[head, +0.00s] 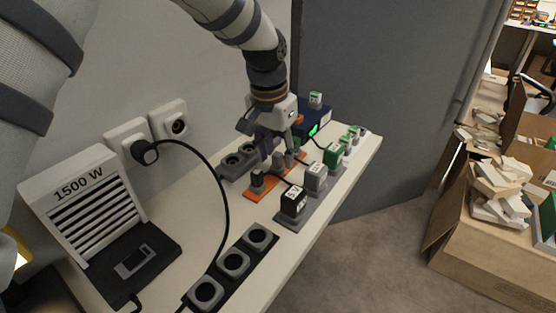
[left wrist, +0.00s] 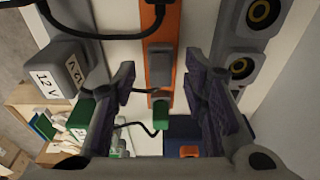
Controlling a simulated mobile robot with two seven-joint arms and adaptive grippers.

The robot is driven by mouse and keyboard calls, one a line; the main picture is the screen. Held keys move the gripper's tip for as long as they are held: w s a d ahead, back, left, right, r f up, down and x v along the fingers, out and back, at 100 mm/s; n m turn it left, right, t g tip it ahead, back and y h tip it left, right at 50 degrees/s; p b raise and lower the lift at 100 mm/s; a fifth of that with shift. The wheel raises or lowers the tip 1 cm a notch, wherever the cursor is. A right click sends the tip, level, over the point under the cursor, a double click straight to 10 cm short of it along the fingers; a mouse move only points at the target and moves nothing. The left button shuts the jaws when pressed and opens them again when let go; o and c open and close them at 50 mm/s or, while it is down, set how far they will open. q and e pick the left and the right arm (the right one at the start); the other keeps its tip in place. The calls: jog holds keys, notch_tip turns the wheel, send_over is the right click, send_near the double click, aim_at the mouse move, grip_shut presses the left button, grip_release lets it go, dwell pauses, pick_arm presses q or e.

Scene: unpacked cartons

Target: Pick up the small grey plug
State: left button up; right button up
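The small grey plug (left wrist: 160,62) sits on an orange strip (left wrist: 164,20), seen in the left wrist view. My left gripper (left wrist: 160,88) is open and empty, with one finger on each side of the strip and apart from the plug. In the head view the left gripper (head: 272,152) is low over the orange strip (head: 254,194), and its fingers largely hide the grey plug there. A black plug (head: 257,179) stands at the strip's near end. A green plug (left wrist: 160,113) is on the strip beyond the grey one. My right gripper is not in view.
Labelled adapters stand along the shelf's right side: black (head: 293,204), grey (head: 315,178) and green (head: 333,155). A dark grey socket block (head: 233,166) lies by the wall. A black socket strip (head: 233,263) and a 1500 W heater (head: 85,200) are nearer. Cables cross the shelf.

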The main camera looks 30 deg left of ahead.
pick_arm(q)
jog(key=shift+w+f, duration=0.1)
jog(key=shift+f, duration=0.4)
jog(key=shift+r, duration=0.1)
grip_shut()
notch_tip(320, 180, up, 3)
jog(key=shift+w, duration=0.1)
jog(key=s+d+r+p, duration=0.2)
jog(key=s+d+r, duration=0.7)
jog(key=d+r, duration=0.1)
jog(key=shift+s+d+p, duration=0.25)
jog(key=shift+p, duration=0.1)
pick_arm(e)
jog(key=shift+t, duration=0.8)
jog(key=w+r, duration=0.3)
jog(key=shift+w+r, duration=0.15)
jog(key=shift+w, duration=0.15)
